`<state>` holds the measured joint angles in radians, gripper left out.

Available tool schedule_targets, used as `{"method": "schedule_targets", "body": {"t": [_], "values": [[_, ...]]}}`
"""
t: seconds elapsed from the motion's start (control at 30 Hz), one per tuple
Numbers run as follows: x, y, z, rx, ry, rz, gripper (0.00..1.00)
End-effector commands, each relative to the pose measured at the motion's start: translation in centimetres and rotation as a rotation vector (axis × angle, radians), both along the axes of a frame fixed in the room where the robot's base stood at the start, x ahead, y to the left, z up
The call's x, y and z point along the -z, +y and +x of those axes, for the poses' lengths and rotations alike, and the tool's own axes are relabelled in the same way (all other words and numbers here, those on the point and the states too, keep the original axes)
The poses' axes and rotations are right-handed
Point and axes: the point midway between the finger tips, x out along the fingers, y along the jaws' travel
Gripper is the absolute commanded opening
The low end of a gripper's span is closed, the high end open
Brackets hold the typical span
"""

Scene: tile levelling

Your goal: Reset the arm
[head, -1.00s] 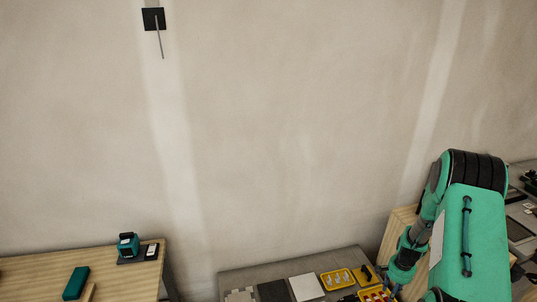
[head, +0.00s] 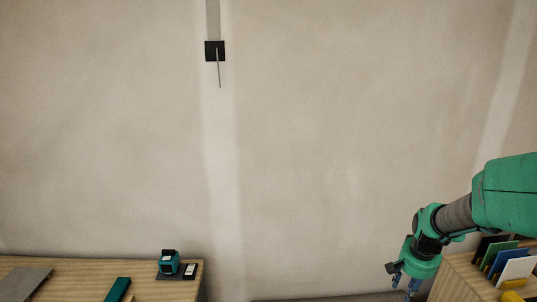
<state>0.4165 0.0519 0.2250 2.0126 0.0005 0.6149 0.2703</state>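My green arm comes in from the right edge in the head view. My gripper (head: 404,284) hangs below the green wrist at the lower right, pointing down. Its two bluish fingers look apart, with nothing visible between them. The fingertips are small and close to the bottom edge of the picture. The gripper is in front of the bare wall, left of a wooden surface.
A wooden table (head: 70,268) at the lower left bears a teal device (head: 169,262), a teal block (head: 118,288) and a grey slab (head: 24,280). Coloured panels (head: 505,262) stand upright at the right. A black wall plate (head: 215,51) has a thin rod. The middle is clear.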

Motion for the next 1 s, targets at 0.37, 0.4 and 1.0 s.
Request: {"method": "schedule_targets", "body": {"t": [0.37, 0.4, 1.0], "values": [[-8.9, 8.7, -4.7, -0.183, -0.062, -0.044, 0.34], [-9.7, 9.6, -5.4, -0.201, -0.068, -0.048, 0.34], [-17.4, 20.3, -17.3, -0.485, -0.166, -0.111, 0.34]]}}
